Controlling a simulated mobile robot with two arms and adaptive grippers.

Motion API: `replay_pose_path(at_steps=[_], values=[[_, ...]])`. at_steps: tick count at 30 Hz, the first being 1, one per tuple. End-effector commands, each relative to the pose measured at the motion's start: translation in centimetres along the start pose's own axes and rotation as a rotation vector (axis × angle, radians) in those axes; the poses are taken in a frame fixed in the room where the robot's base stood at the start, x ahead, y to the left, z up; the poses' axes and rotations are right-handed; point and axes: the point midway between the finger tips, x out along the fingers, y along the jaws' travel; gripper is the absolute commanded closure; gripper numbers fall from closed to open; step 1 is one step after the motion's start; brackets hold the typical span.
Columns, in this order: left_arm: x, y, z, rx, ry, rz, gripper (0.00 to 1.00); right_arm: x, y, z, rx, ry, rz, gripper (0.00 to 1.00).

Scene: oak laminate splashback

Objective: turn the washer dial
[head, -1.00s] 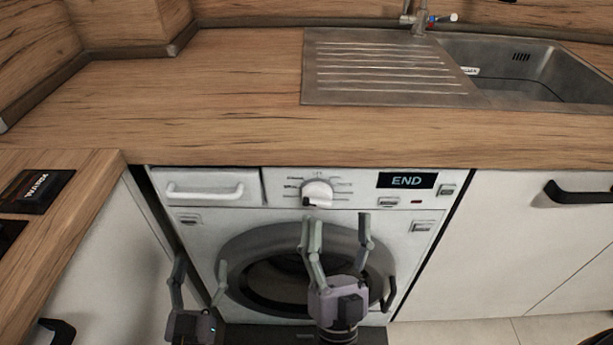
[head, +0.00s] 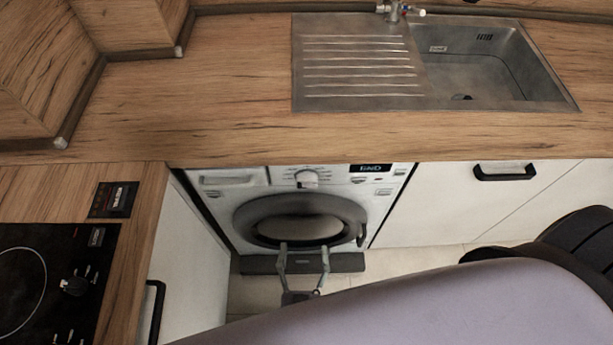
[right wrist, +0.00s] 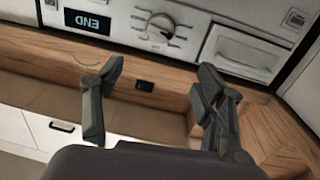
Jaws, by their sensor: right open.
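The white washer (head: 225,215) stands under the counter with its round door shut. Its dial (head: 307,179) is a white knob on the top panel, beside a lit display (head: 371,168) reading END. In the right wrist view the dial (right wrist: 161,28) shows upside down, beyond the fingers. My right gripper (head: 304,248) is below the dial, in front of the lower door. Its fingers are spread in the right wrist view (right wrist: 160,78), with nothing between them, and apart from the dial. My left gripper is not in view.
The wooden counter (head: 220,130) overhangs the washer, with a steel sink (head: 480,70) at the right. A black hob (head: 40,285) lies on the left counter. White cabinets with black handles (head: 504,171) flank the washer. My own arm link covers the lower right.

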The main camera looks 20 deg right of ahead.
Motion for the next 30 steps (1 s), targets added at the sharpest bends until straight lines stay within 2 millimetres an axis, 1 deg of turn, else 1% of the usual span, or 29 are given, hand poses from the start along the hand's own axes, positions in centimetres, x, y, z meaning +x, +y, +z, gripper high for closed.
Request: replay_pose_path(at_steps=[5, 14, 18, 21, 25, 30], values=[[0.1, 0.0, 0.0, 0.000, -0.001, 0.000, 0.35, 2.2, 0.0, 0.1, 0.001, 0.005, 0.001, 0.35], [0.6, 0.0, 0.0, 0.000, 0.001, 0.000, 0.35, 8.7, 0.0, 0.1, 0.002, 0.006, 0.000, 0.35], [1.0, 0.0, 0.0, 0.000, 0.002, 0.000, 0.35, 11.8, 0.0, 0.0, 0.004, 0.007, 0.000, 0.35], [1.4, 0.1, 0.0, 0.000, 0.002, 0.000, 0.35, 13.7, 0.0, 0.1, 0.002, 0.006, -0.001, 0.35], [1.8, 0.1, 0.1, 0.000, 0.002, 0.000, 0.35, 15.6, 0.0, 0.1, 0.002, 0.005, -0.001, 0.35], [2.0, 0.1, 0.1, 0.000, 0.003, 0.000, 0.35, 17.0, 0.0, 0.1, 0.002, 0.004, 0.000, 0.35]])
